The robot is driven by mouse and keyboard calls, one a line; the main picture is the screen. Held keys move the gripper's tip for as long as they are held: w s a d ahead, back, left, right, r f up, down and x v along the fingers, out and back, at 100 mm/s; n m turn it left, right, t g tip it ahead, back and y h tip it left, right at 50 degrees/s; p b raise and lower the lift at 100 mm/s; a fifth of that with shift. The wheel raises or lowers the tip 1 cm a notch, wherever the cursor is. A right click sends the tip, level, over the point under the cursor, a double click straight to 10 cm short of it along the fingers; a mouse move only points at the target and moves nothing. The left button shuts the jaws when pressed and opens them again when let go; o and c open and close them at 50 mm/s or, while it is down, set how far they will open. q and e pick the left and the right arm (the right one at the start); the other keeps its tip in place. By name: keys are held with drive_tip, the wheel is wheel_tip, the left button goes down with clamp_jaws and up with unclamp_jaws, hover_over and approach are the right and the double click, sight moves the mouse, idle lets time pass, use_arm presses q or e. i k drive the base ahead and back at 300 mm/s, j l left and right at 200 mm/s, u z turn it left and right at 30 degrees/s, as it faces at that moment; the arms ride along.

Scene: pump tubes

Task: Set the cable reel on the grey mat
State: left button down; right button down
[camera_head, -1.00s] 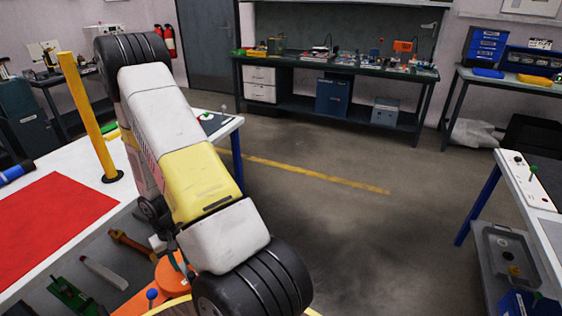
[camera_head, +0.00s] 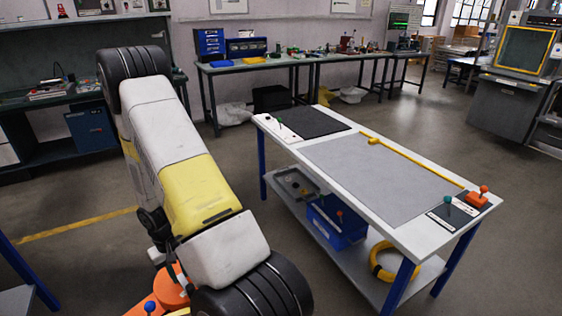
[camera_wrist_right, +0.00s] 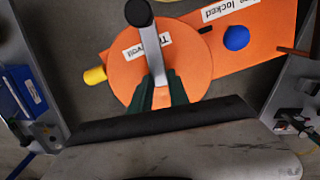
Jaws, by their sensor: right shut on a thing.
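The cable reel (camera_wrist_right: 190,62) is an orange disc with a grey bar across it, a black end knob and an orange plate with a blue knob. Its lower edge is out of the head view, where a part of it (camera_head: 172,290) shows at the bottom. My left gripper is not in view.
The white table (camera_head: 262,118) also bears a dark mat (camera_head: 310,122), a yellow strip (camera_head: 415,160) along the far edge and an orange knobbed block (camera_head: 478,197). A blue bin (camera_head: 337,222) and a yellow ring (camera_head: 382,262) are on its lower shelf. Floor is free before it.

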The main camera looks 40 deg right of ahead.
sight(357, 166)
drive_tip(key=z, duration=1.75)
